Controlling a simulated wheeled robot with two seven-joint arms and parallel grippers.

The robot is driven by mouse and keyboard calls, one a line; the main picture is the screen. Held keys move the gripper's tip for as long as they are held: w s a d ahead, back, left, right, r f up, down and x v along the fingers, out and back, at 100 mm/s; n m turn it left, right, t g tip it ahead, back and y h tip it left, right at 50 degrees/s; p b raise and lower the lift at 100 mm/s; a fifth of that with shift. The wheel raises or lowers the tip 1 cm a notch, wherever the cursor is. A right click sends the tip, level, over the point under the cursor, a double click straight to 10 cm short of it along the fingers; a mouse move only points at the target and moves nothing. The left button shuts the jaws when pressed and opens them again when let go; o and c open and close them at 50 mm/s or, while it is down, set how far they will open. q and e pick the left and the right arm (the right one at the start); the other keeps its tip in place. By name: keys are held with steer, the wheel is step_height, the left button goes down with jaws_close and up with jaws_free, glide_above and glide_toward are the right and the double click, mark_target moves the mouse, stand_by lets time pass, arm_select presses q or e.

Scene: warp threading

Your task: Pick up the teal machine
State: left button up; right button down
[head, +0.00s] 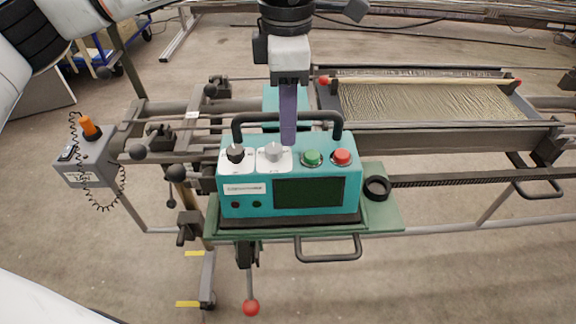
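The teal machine (258,202) stands upright on a green plate in the middle of the head view. It has a black carrying handle (250,117) along its top, two knobs, a green and a red button and a dark screen. My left gripper (288,138) points down at the handle, its purple finger overlapping the middle of the bar. The fingers line up one behind the other, so I cannot tell whether they are open or closed on the bar. My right gripper is not in view.
Behind is a metal frame with a panel of warp threads (425,100). A grey control box (88,160) with an orange knob and coiled cable hangs at left. A red-ended lever (251,307) hangs below.

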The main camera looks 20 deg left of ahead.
arm_select(q)
jaws_close()
stand_by(1.2)
steer(key=shift+w+r, duration=0.1)
steer(key=shift+r, duration=0.1)
